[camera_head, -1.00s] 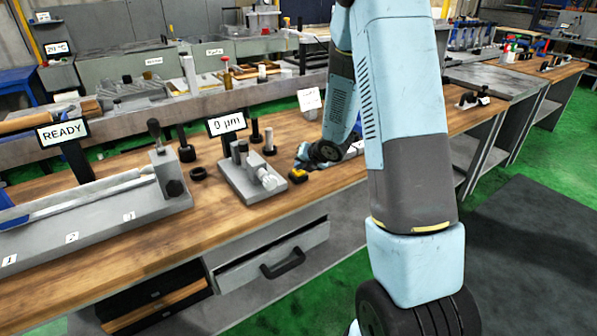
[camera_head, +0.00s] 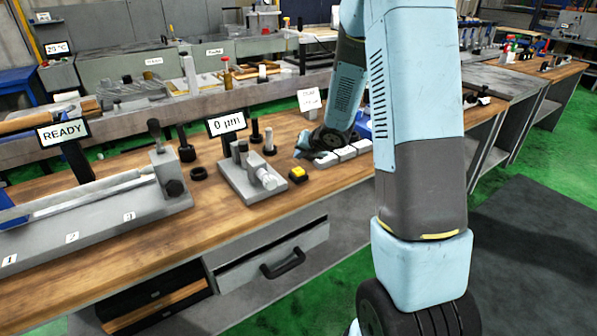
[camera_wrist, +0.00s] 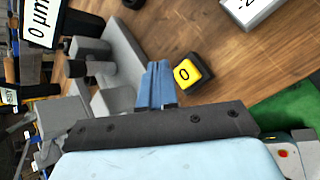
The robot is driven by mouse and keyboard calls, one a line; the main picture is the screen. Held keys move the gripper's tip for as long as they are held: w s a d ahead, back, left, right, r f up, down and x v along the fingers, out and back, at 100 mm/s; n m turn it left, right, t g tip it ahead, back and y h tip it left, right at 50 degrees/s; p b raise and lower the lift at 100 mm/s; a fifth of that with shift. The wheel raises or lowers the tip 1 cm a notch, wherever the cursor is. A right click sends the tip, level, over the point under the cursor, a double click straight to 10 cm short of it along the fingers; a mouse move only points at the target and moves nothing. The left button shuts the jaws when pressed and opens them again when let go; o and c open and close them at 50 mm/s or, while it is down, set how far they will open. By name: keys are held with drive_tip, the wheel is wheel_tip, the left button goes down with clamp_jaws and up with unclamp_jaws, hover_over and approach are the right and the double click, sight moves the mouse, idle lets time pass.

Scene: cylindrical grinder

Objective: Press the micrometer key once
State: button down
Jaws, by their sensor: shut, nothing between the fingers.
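The micrometer key is a small black block with a yellow top (camera_head: 298,173) on the wooden bench, at the right of the grey micrometer stand (camera_head: 240,183). My gripper (camera_head: 301,152) is shut and empty, behind the key in the head view. Its blue fingers (camera_wrist: 157,72) show side by side in the wrist view, apart from the key in the picture. Their height above the bench is hard to tell. The display (camera_head: 227,123) reads "0 µm".
A "READY" sign (camera_head: 63,132) stands over a long grey fixture at the left. Bare wood lies in front of the key.

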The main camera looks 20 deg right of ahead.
drive_tip(key=shift+r, duration=1.2)
drive_tip(key=s+d+r+m+h, duration=0.3)
drive_tip(key=s+r+m, duration=0.3)
drive_tip(key=r+m, duration=0.25)
drive_tip(key=s+d+r+m+h, duration=0.2)
drive_tip(key=s+r+m+h, duration=0.1)
drive_tip(key=s+r+m, duration=0.45)
drive_tip(key=s+a+r+m+g+y, duration=0.1)
drive_tip(key=s+a+r+m, duration=0.1)
drive_tip(key=s+m, duration=0.6)
drive_tip(key=s+a+r+m+g+y, duration=0.1)
drive_tip(key=s+a+r+m, duration=0.2)
drive_tip(key=s+m, duration=0.4)
drive_tip(key=s+r, duration=0.1)
drive_tip(key=s, duration=0.6)
drive_tip(key=shift+s+a+r+m+g, duration=0.15)
drive_tip(key=shift+s+a+m+g, duration=0.1)
drive_tip(key=shift+s+m+g, duration=0.15)
drive_tip(key=c, duration=1.8)
unclamp_jaws()
